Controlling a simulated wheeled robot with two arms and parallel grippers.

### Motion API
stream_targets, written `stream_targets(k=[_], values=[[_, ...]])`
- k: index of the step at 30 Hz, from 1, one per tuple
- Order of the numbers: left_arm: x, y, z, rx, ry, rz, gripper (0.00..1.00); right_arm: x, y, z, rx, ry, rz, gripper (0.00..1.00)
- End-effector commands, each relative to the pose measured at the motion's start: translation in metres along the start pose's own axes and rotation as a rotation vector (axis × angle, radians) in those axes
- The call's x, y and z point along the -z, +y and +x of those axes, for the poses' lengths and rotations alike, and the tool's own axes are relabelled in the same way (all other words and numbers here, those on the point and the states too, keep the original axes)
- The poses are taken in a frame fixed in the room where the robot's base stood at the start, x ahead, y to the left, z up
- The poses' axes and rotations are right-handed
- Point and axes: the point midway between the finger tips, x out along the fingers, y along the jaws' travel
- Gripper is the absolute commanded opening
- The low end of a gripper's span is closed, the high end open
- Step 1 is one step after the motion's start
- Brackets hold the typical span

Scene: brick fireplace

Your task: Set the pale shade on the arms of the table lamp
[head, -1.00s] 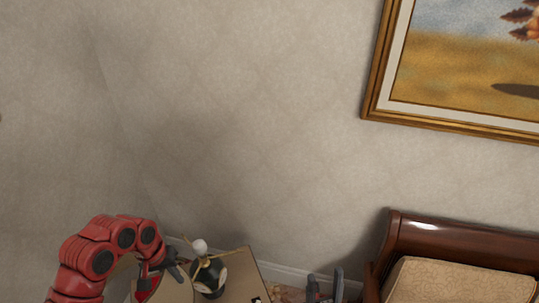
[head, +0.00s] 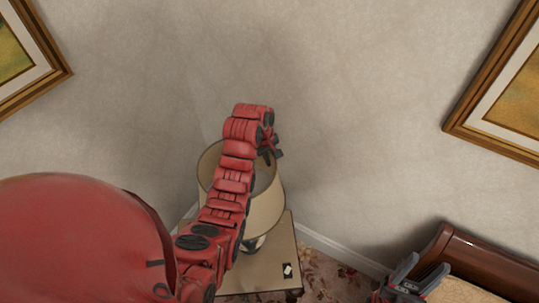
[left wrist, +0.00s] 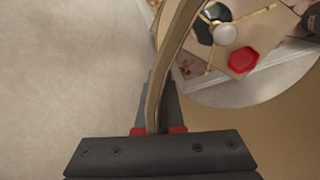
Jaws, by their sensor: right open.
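The pale shade (head: 264,212) is over the lamp in the head view, hiding most of it. The lamp's dark base (head: 254,243) shows below. My left gripper (head: 271,152) is at the shade's upper rim. In the left wrist view its fingers (left wrist: 158,130) are closed on the shade's rim (left wrist: 172,50). Through the shade's opening I see the lamp's white bulb (left wrist: 225,34) and brass arms (left wrist: 256,16). Whether the shade touches the arms I cannot tell. My right gripper (head: 418,275) is open and empty at the lower right.
The lamp stands on a small table (head: 280,250) by the wall. A small black-and-white item (head: 287,270) lies on it, and a red object (left wrist: 243,60) shows in the left wrist view. A wooden-framed seat (head: 480,265) is at right. Framed pictures (head: 500,100) hang on the wall.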

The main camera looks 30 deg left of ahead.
Motion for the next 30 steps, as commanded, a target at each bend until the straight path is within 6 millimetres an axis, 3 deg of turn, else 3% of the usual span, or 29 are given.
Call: stream_targets(k=[14, 30], values=[[-0.003, 0.000, -0.001, 0.000, -0.001, 0.000, 0.00, 0.001, 0.000, 0.004, 0.000, 0.000, 0.000, 0.50], [-0.004, -0.009, 0.050, 0.003, -0.003, 0.000, 0.00, -0.004, -0.001, -0.025, 0.000, 0.000, 0.000, 0.50]])
